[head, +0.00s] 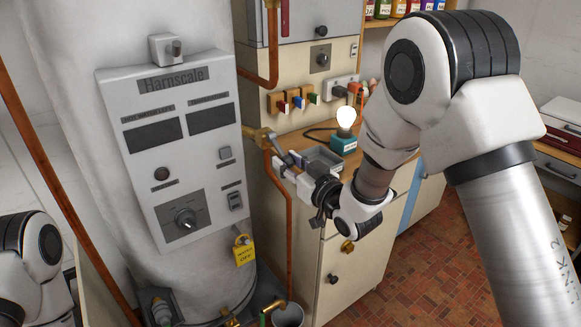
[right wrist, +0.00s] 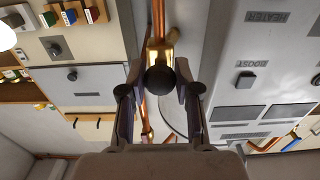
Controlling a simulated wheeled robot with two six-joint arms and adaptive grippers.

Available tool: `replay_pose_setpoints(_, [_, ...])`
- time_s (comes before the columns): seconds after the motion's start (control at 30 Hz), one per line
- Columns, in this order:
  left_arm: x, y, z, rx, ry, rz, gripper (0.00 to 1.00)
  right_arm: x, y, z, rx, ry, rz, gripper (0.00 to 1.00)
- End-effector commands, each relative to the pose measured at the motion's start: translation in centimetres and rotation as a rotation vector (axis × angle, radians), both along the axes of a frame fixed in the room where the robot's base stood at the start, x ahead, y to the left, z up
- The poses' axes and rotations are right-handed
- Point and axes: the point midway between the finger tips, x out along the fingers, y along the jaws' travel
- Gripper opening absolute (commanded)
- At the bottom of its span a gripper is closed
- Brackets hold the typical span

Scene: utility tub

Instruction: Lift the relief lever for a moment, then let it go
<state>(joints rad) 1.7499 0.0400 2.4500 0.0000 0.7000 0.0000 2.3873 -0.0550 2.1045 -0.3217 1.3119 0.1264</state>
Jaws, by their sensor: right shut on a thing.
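The relief lever shows as a dark round knob (right wrist: 160,79) in the right wrist view, in front of a brass valve (right wrist: 162,50). In the head view the brass valve (head: 261,137) sticks out of the right side of the white tank (head: 75,60), above a copper pipe. My right gripper (head: 284,165) reaches the lever from the right and is shut on its knob. The fingers stand on both sides of the knob in the right wrist view. They partly hide the lever in the head view. My left gripper is out of view; only part of my left arm shows at lower left.
A grey control panel (head: 172,140) with displays and a dial is on the tank. A yellow padlock tag (head: 244,251) hangs below it. A lit bulb (head: 346,118) and a grey tray (head: 322,156) are on the counter behind my right gripper. A bucket (head: 288,315) is below.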

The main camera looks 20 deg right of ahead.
Motion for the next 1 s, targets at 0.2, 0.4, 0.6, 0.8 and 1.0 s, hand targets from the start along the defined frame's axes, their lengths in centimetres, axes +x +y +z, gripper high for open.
replay_pose_setpoints(0.2, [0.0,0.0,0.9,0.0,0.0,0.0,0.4,-0.2,-0.1,1.5,0.001,-0.007,-0.001,0.1])
replay_pose_setpoints(0.4, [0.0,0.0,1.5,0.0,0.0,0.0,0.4,-0.4,-0.2,2.3,0.002,-0.007,-0.001,0.1])
replay_pose_setpoints(0.6, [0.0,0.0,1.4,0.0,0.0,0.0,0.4,-0.5,-0.2,2.3,0.001,-0.007,-0.001,0.1])
replay_pose_setpoints(0.8, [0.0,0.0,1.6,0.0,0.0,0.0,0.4,-0.5,-0.2,2.5,0.001,-0.007,-0.001,0.1])
replay_pose_setpoints(1.0, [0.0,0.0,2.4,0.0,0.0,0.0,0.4,-0.5,-0.2,3.6,0.002,-0.009,-0.001,0.1])
